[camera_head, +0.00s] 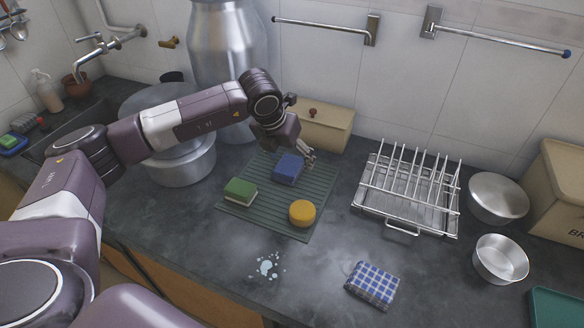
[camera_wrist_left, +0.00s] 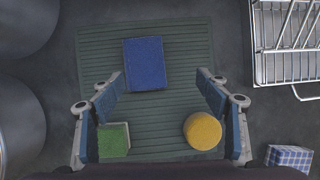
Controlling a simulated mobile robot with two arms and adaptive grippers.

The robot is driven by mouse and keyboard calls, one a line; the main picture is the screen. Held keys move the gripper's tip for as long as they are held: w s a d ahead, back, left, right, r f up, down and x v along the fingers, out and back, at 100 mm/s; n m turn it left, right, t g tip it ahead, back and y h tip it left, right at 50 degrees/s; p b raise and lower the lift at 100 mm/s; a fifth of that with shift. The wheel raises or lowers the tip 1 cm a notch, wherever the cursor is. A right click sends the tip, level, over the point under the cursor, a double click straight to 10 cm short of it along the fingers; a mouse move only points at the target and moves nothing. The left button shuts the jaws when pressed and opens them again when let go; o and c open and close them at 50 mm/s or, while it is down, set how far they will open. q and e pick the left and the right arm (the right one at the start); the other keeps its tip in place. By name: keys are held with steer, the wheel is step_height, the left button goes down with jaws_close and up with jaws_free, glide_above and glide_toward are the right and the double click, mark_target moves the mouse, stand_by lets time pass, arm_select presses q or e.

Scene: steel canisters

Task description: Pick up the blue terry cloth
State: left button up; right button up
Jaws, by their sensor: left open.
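The blue terry cloth (camera_head: 288,168) is a folded blue block lying on the ribbed green mat (camera_head: 318,207), towards its far side. In the left wrist view the blue terry cloth (camera_wrist_left: 145,63) lies flat, ahead of the fingers and left of centre. My left gripper (camera_head: 307,158) is above the mat's far part, close to the cloth in the picture. In the left wrist view my left gripper (camera_wrist_left: 161,78) is open with nothing between its fingers. My right gripper is not in view.
A green sponge (camera_head: 240,191) and a round yellow sponge (camera_head: 302,213) share the mat. A wire dish rack (camera_head: 403,229) stands to the right, a checked cloth (camera_head: 372,284) in front. Steel pots (camera_head: 185,165) stand left, a beige box (camera_head: 322,130) behind.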

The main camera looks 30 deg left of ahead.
mark_target(288, 165)
arm_select(q)
steer(key=shift+w+a+r+y, duration=0.15)
steer(key=shift+a+y, duration=0.25)
steer(key=shift+a, duration=0.6)
steer(key=shift+a+f, duration=0.2)
steer(key=p+x, duration=0.2)
steer(key=x, duration=0.4)
steer(key=shift+w+d, duration=0.1)
steer(key=shift+w, duration=0.1)
steer(key=shift+w+f, duration=0.25)
steer(key=shift+f, duration=0.25)
steer(key=shift+f+b, duration=0.2)
steer(key=shift+b, duration=0.1)
steer(key=shift+c, duration=0.7)
